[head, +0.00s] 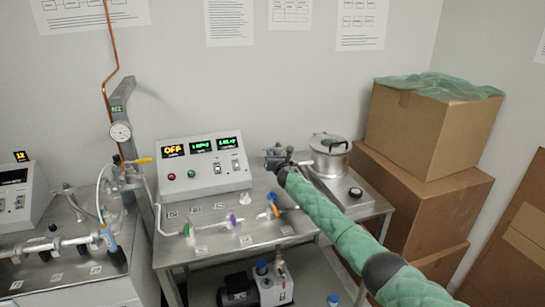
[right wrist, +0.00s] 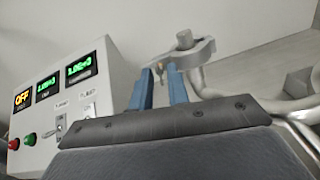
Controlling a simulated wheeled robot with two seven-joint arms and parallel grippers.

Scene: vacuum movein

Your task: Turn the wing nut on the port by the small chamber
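The small chamber (head: 330,155) is a round silver pot with a lid and handle, on the right part of the steel bench. My right gripper (head: 275,158) is just left of it at the port, and its wrist hides much of the port in the head view. In the right wrist view the blue fingers of my right gripper (right wrist: 161,88) stand apart. A grey clamp (right wrist: 187,50) with a round end sits just past the fingertips. A small brownish piece, perhaps the wing nut (right wrist: 160,69), shows between the fingertips; contact cannot be told. My left gripper is not in view.
A control box (head: 203,167) with lit displays stands left of the gripper. A manifold with coloured valves (head: 232,221) runs along the bench front. Curved silver pipe (right wrist: 222,98) lies close right of the fingers. Cardboard boxes (head: 423,130) stand at right.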

